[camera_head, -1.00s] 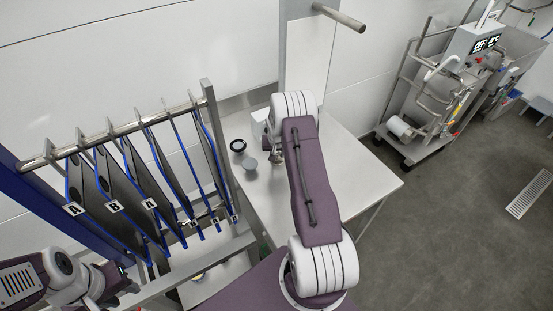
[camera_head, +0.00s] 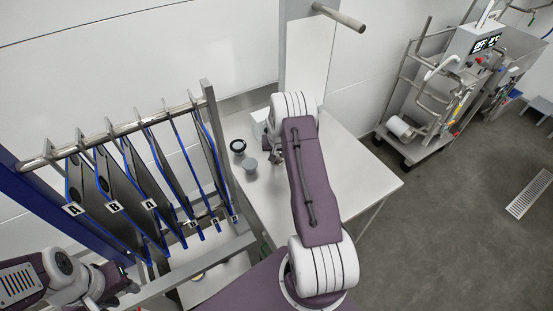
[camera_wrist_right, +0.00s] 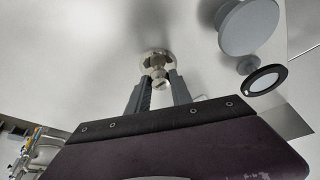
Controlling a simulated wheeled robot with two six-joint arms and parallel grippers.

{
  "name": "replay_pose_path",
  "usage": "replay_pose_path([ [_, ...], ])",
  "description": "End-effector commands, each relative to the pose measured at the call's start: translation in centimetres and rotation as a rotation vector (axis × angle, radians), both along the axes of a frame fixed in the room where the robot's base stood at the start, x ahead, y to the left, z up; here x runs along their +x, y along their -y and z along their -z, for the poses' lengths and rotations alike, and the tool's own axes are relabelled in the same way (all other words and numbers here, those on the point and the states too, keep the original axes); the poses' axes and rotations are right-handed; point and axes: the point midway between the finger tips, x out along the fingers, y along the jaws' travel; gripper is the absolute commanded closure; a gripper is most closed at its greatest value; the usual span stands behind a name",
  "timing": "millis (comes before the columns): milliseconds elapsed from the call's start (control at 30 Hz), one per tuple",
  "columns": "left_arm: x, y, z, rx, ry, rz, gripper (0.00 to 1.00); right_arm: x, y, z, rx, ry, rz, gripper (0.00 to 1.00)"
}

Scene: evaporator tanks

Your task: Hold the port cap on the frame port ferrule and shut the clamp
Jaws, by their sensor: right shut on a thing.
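My right gripper (camera_wrist_right: 158,88) has its two grey fingers closed on a small steel part with a round flange, which looks like the clamp (camera_wrist_right: 157,62), over the pale table. In the head view my right gripper is mostly hidden by my arm. A grey disc on a short stem, which may be the port cap (camera_wrist_right: 247,27), stands to the right in the right wrist view, and also shows in the head view (camera_head: 250,165). My left gripper (camera_head: 115,286) is at the lower left, apart from these parts; its fingers are unclear. I cannot make out the frame port ferrule.
A black ring (camera_head: 238,146) lies near the grey disc. The steel table (camera_head: 345,180) is clear on its right. A rack of lettered, blue-edged plates (camera_head: 135,190) stands at the left. A wheeled steel machine (camera_head: 440,100) stands at the far right.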

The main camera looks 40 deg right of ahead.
Motion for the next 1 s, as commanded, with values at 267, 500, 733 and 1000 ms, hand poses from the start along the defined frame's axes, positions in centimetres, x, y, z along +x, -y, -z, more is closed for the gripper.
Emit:
replay_pose_path([
  [267,0.0,0.0,0.0,0.0,0.0,0.0,0.64,0.1,0.0,-0.1,-0.001,0.002,0.0,1.0],
  [500,0.0,0.0,-0.8,0.0,0.0,0.0,0.64,0.1,0.0,-1.2,-0.001,0.002,0.0,1.0],
  [733,0.0,0.0,-1.7,0.0,0.0,0.0,0.64,0.0,0.0,-2.6,-0.001,0.002,0.0,1.0],
  [1000,0.0,0.0,-2.8,0.0,0.0,0.0,0.64,0.0,0.0,-4.2,-0.001,0.001,-0.001,1.0],
])
